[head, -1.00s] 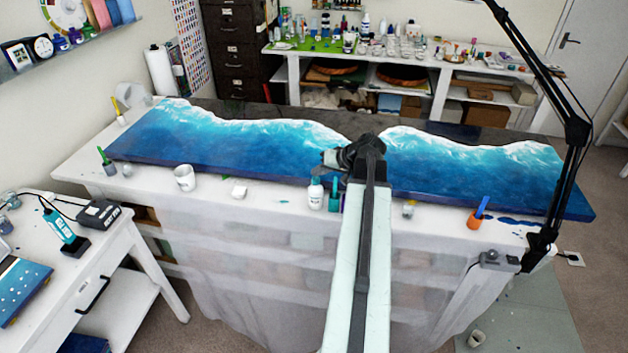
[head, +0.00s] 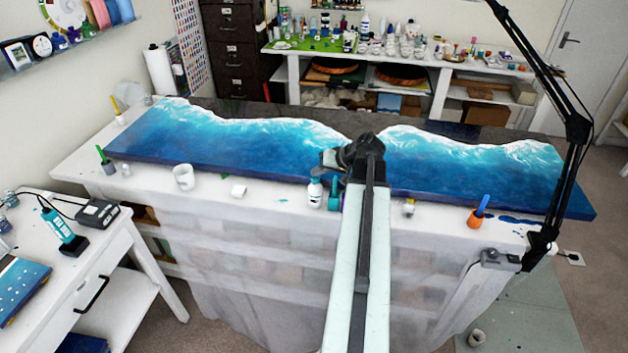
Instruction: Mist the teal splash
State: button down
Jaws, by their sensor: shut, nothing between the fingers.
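A small teal splash (head: 283,201) lies on the white bench front, left of a white bottle (head: 315,193). A teal bottle (head: 335,195) stands right beside the white one, partly behind my arm. A larger dark blue splash (head: 515,221) lies at the bench's right front. My gripper (head: 328,160) is shut and empty, over the middle of the blue and white wave panel (head: 230,145), pointing left, above and behind the two bottles. My arm hides part of the panel and bench. I cannot tell which bottle is a mister.
A white cup (head: 183,177), a small white block (head: 238,191), a small jar (head: 408,207) and an orange cup (head: 474,217) stand along the bench front. A black lamp arm (head: 575,130) rises at the right. A side table (head: 90,265) stands at the left.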

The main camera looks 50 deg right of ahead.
aim_at(318, 179)
dwell(0.3)
jog(key=shift+r+p, duration=0.35)
jog(key=shift+p, duration=0.15)
jog(key=shift+r, duration=0.1)
notch_tip(318, 179, up, 6)
jog(key=p, duration=0.6)
dwell(0.4)
